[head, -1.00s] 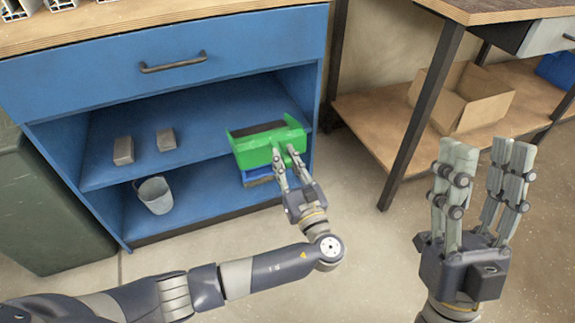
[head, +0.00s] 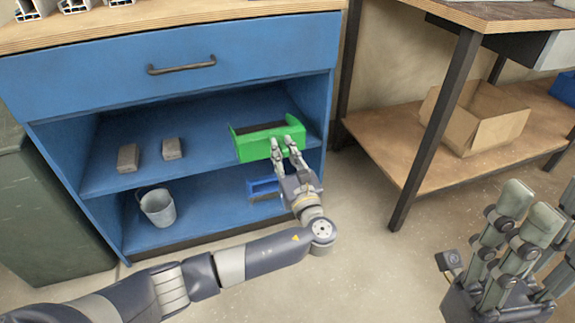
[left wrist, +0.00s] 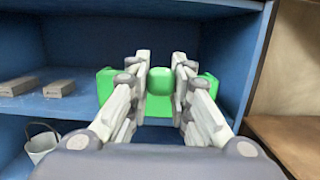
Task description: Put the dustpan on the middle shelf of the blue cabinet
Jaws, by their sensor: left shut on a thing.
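The green dustpan (head: 256,145) is at the right part of the blue cabinet's (head: 110,81) middle shelf (head: 205,138), at its front edge. I cannot tell whether it rests on the shelf. My left gripper (head: 284,147) is shut on the dustpan from the front. In the left wrist view the green dustpan (left wrist: 160,103) shows between and beside the fingers (left wrist: 160,85). My right gripper (head: 535,225) is at the lower right, away from the cabinet, with its fingers apart and nothing between them.
Two grey blocks (head: 128,158) (head: 172,148) lie on the middle shelf at the left. Below stand a metal bucket (head: 157,207) and a blue object (head: 264,187). A bench with a cardboard box (head: 485,118) stands at the right. The shelf between the blocks and dustpan is clear.

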